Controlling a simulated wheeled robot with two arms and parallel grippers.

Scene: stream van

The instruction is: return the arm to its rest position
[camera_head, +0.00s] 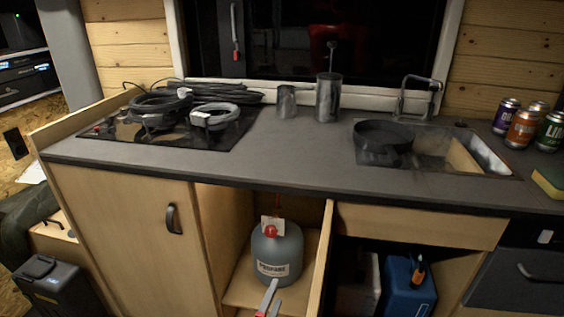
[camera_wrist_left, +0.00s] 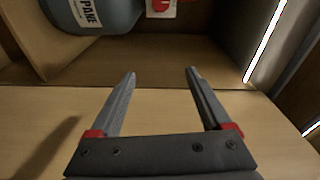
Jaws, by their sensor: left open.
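My left gripper (camera_head: 268,296) shows at the bottom of the head view, in front of the open cupboard. In the left wrist view the left gripper (camera_wrist_left: 160,75) has its two grey fingers apart with nothing between them. A grey propane bottle (camera_head: 276,250) with a red knob (camera_head: 270,231) stands in the cupboard, beyond the gripper. The bottle (camera_wrist_left: 105,15) also shows at the top of the left wrist view, apart from the fingers. My right gripper is in neither view.
An open cupboard door (camera_head: 321,262) stands right of the bottle. The counter (camera_head: 290,150) above holds coiled cables (camera_head: 160,105), two metal canisters, a sink with a dark pan (camera_head: 383,142) and several cans. A blue container (camera_head: 405,287) stands in the lower right compartment.

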